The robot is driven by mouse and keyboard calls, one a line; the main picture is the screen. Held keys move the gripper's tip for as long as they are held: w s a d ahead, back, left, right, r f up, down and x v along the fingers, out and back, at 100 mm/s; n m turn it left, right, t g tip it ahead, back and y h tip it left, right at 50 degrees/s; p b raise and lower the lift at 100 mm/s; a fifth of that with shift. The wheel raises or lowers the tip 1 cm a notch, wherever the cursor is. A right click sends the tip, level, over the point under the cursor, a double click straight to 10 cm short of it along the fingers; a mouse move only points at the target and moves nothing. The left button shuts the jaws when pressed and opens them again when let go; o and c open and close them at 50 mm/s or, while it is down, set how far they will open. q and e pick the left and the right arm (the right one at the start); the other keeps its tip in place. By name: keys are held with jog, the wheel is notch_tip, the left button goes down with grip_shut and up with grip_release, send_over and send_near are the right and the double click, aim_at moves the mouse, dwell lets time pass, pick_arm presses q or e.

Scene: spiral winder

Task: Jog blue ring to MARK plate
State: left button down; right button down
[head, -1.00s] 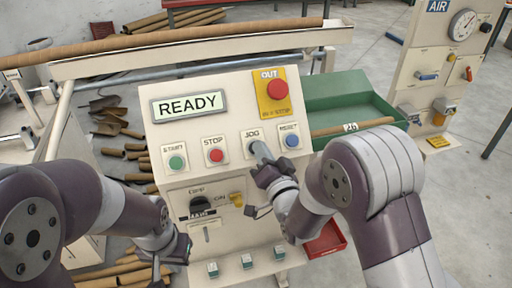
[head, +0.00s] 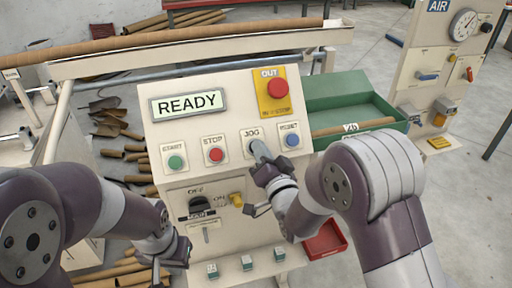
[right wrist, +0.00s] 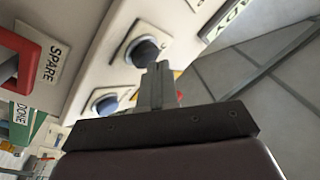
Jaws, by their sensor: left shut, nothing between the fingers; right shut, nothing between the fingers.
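The cardboard tube (head: 170,36) lies along the cream trough at the top of the head view. A small lettered plate (head: 10,74) stands at the far left below the tube; its text is too small to read surely. I see no blue ring on the visible tube. In the right wrist view the closed fingers (right wrist: 155,72) are at a dark round button (right wrist: 142,50); contact is unclear. My left gripper (head: 182,252) is shut, low left of the panel.
The display (head: 189,103) reads READY. The green START (head: 176,162), red STOP (head: 216,155) and blue RESET (head: 292,140) buttons flank JOG. A red stop button (head: 278,88) sits above. A green tray (head: 350,95) is to the right.

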jog(key=shift+w+f, duration=0.15)
jog(key=shift+f, duration=0.05)
dwell(0.6)
jog(key=shift+s+d+r, duration=0.15)
jog(key=shift+s+r, duration=0.4)
jog(key=shift+s, duration=0.05)
jog(key=shift+r, duration=0.1)
jog(key=shift+s+d+r+p, duration=0.3)
jog(key=shift+s+r+p, duration=0.2)
jog(key=shift+s+r, duration=0.4)
jog(key=shift+s+d+r+p, duration=0.3)
jog(key=shift+s+r+p, duration=0.25)
jog(key=shift+s, duration=0.4)
